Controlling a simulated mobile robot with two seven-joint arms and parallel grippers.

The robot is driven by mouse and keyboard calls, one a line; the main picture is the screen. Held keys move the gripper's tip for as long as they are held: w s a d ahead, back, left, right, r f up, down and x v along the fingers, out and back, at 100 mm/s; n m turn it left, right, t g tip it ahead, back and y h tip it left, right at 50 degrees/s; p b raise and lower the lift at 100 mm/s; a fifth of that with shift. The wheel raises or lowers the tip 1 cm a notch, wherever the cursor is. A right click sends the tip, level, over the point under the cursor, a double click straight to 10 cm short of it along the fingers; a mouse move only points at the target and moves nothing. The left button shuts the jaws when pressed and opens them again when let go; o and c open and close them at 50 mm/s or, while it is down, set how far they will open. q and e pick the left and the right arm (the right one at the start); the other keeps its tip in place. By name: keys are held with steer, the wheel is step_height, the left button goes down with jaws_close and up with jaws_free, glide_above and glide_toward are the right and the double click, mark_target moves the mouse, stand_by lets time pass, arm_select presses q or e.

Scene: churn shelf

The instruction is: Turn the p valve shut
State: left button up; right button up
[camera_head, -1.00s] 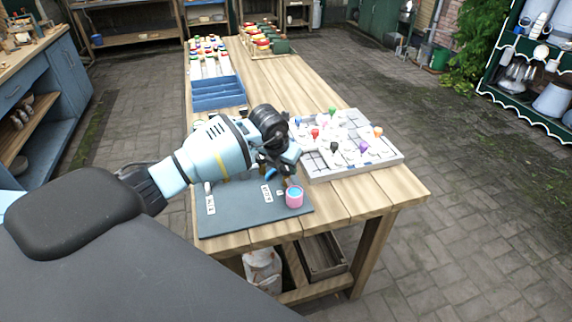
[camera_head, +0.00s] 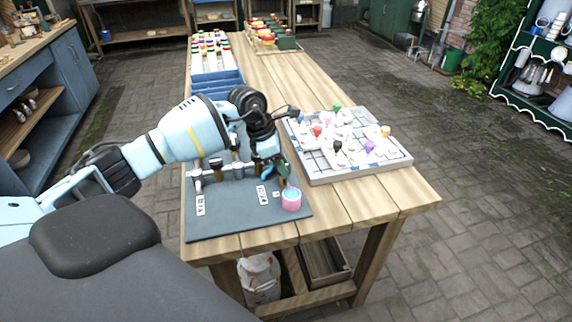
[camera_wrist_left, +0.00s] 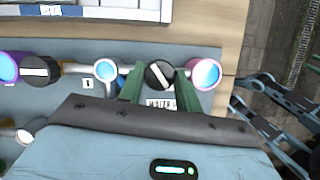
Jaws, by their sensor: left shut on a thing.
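A grey-blue board (camera_head: 235,222) lies on the near end of the wooden table and carries a pipe rig (camera_head: 222,170) with valves. My left gripper (camera_head: 268,168) reaches over the board's right part. In the left wrist view, its green fingers (camera_wrist_left: 160,85) are on either side of a round black valve knob (camera_wrist_left: 158,73) with a white line, shut on it. The line is tilted. A label (camera_wrist_left: 160,104) below the knob is partly hidden and I cannot read it as p. Another black knob (camera_wrist_left: 40,70) stands to the left.
A pink-rimmed round end with a blue face (camera_head: 291,200) is at the board's right edge. A grey tray of coloured pieces (camera_head: 405,158) sits close to the right of the gripper. A blue rack (camera_head: 218,84) lies behind. The table's near right corner is clear.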

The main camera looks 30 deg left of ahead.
arm_select(q)
steer(key=shift+w+f+m+g+h+b, duration=0.1)
steer(key=shift+f+m+g+h+b, duration=0.2)
steer(key=shift+m+b, duration=0.5)
steer(key=m+b, duration=0.1)
steer(key=m, duration=0.1)
steer(key=m+g+b, duration=0.1)
steer(key=m, duration=0.1)
steer(key=shift+w+r, duration=0.1)
steer(key=shift+r, duration=0.1)
steer(key=shift+a+m+g+h+b, duration=0.1)
steer(key=shift+m+g+h+b, duration=0.35)
steer(key=shift+m, duration=0.35)
arm_select(e)
step_height(320, 180, down, 5)
steer(key=s+g, duration=0.1)
steer(key=s, duration=0.1)
steer(key=shift+s+f, duration=0.2)
steer(key=shift+s, duration=0.15)
arm_select(q)
steer(key=shift+r, duration=0.15)
arm_select(e)
steer(key=shift+a, duration=0.1)
arm_select(q)
steer(key=o, duration=1)
steer(key=v, duration=0.7)
steer(key=shift+r, duration=0.4)
arm_select(e)
steer(key=shift+s+f, duration=0.25)
steer(key=shift+f, duration=0.1)
